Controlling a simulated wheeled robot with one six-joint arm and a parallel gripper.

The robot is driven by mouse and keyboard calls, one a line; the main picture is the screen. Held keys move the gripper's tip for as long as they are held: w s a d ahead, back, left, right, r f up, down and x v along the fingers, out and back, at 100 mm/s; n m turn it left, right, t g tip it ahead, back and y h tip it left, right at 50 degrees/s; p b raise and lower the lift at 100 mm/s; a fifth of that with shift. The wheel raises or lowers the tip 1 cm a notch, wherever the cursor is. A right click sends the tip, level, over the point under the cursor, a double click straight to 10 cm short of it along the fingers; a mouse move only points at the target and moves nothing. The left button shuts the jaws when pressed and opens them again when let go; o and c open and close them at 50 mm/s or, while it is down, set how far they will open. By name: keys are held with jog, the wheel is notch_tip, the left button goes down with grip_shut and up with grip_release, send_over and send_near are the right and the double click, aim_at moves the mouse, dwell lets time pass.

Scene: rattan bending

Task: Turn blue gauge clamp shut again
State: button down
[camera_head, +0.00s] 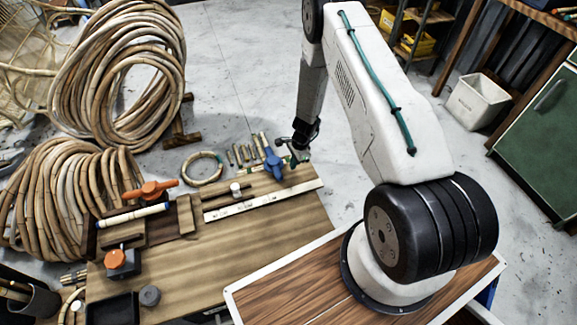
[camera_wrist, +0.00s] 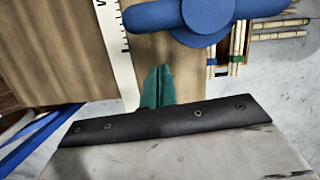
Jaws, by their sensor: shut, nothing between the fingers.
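The blue gauge clamp (camera_head: 273,165) sits at the far right corner of the wooden bench board, beside the white ruler strip (camera_head: 265,199). In the wrist view its blue handle (camera_wrist: 205,18) shows at the top, a broad bar lying crosswise with a round hub; the top is cut off by the frame. My gripper (camera_wrist: 158,85) has its teal fingertips shut together with nothing between them. They are over the board beside the ruler strip, below and left of the handle in the wrist view, apart from it. In the head view my wrist is close to the clamp.
An orange-handled clamp (camera_head: 150,190) and an orange knob (camera_head: 117,260) stand on the board's left part. Short rattan pieces (camera_wrist: 240,45) lie beside the blue clamp. Large rattan coils (camera_head: 118,80) stand at the left. The board's middle is clear.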

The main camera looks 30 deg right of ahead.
jog(key=v, duration=1)
jog(key=shift+s+d, duration=0.15)
jog(key=shift+d, duration=0.05)
jog(key=shift+r, duration=0.1)
jog(key=s+a+r+n+g, duration=0.1)
jog(key=s+a+r+n, duration=0.3)
jog(key=r, duration=0.6)
jog(key=s+a+r+n+g, duration=0.2)
jog(key=s+r+n, duration=0.3)
jog(key=r, duration=0.5)
jog(key=s+a+r+n+g, duration=0.15)
jog(key=s+r+n, duration=0.35)
jog(key=r, duration=0.5)
jog(key=s+a+r+n+t+h, duration=0.1)
jog(key=s+a+r+n+t, duration=0.1)
jog(key=s+r, duration=0.7)
jog(key=s+a+r+n+t+h, duration=0.1)
jog(key=s+a+r+n+t, duration=0.1)
jog(key=s+r, duration=0.8)
jog(key=shift+a+r+n+t+h, duration=0.3)
jog(key=shift+r+n+t, duration=0.15)
jog(key=shift+t, duration=0.4)
